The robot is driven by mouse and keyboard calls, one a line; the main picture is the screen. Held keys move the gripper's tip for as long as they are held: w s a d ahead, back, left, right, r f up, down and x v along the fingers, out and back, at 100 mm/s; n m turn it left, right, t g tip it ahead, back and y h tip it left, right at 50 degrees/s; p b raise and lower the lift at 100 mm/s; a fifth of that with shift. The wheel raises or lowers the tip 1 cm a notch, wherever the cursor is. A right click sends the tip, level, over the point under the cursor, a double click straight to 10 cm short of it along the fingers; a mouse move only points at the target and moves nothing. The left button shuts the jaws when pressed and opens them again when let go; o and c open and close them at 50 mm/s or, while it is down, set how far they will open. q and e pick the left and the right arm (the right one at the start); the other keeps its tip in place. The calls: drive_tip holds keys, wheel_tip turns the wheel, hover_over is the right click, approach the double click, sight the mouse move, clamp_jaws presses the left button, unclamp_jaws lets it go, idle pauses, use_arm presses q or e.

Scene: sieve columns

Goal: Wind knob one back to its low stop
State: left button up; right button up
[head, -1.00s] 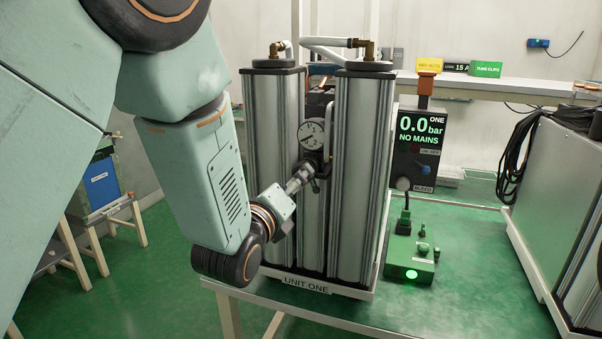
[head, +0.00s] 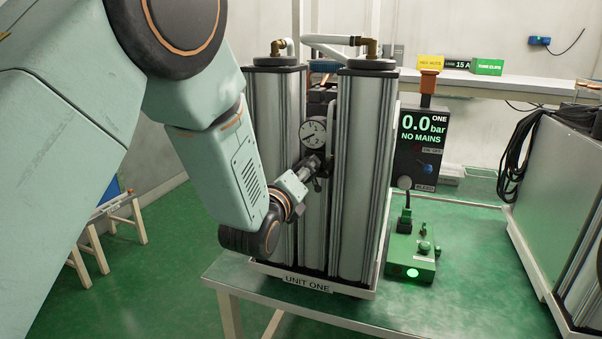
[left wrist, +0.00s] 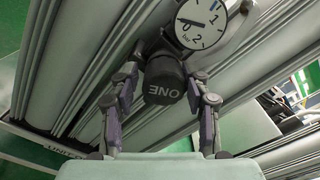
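Knob one (left wrist: 166,84), a dark cylinder marked ONE, appears upside down in the left wrist view, just below the gauge (left wrist: 201,22). My left gripper (left wrist: 164,78) is open, with one finger on each side of the knob. Gaps seem to show between the fingers and the knob. In the head view my left gripper (head: 316,167) is at the front of unit one, below the gauge (head: 313,133), and largely hides the knob. The gauge needle points near 0. My right gripper is in neither view.
Two tall silver columns (head: 363,180) flank the knob closely. A dark panel (head: 420,150) reads 0.0 bar and NO MAINS. A green box (head: 411,258) with a lit lamp sits right of the unit.

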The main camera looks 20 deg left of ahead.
use_arm(q)
drive_tip(key=shift+s+d, duration=0.1)
drive_tip(key=shift+d, duration=0.2)
drive_tip(key=c, duration=0.5)
drive_tip(key=shift+a, duration=0.1)
drive_tip(key=shift+c, duration=1.3)
